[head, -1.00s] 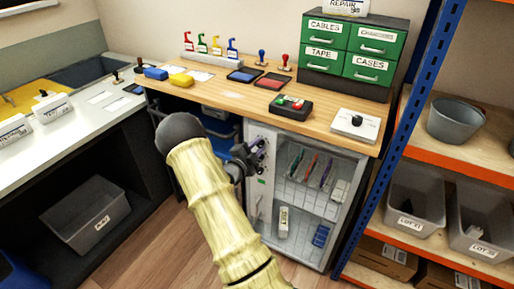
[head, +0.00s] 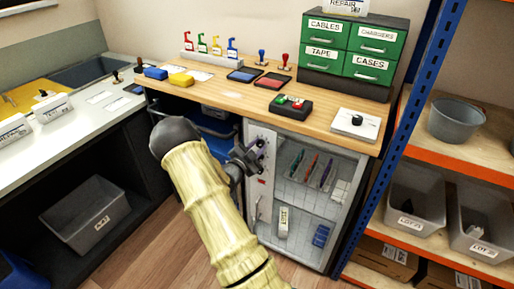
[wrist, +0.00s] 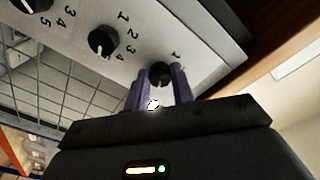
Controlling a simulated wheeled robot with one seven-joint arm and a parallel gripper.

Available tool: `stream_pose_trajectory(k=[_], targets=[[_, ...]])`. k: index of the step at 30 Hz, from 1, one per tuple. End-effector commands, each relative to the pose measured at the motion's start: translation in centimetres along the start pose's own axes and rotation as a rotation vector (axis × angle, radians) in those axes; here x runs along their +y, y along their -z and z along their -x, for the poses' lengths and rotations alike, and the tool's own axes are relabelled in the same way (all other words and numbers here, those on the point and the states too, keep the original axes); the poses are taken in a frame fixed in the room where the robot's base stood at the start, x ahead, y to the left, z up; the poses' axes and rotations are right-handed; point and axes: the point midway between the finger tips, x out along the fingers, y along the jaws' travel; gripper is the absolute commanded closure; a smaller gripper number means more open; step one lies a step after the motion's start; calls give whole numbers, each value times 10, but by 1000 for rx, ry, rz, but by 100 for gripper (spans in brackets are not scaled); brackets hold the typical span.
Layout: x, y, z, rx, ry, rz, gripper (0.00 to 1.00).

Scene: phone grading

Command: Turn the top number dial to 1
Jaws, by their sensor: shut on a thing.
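The top number dial (wrist: 160,73) is a small black knob at the end of a pale panel. The two purple fingers of my gripper (wrist: 158,88) are shut on it, one on each side. A "1" is printed just beyond it; the fingers hide its other numbers, and I cannot tell where its pointer stands. A second black dial (wrist: 103,40) with numbers 1 to 4 is beside it, and a third dial (wrist: 30,4) is cut off at the corner. In the head view my gripper (head: 259,150) is at the upper part of the cabinet's left panel (head: 262,205).
The cabinet has a mesh door (head: 310,195) with pens and small boxes behind it. A small red light (head: 262,182) shows on its panel. The wooden bench top (head: 220,103) overhangs just above my gripper. A blue shelf post (head: 405,125) stands to the right.

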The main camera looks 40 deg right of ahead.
Motion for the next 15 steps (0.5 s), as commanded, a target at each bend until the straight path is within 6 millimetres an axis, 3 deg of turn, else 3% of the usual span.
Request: stream_pose_trajectory(k=[15], targets=[[1,0,0,10,20,493,99]])
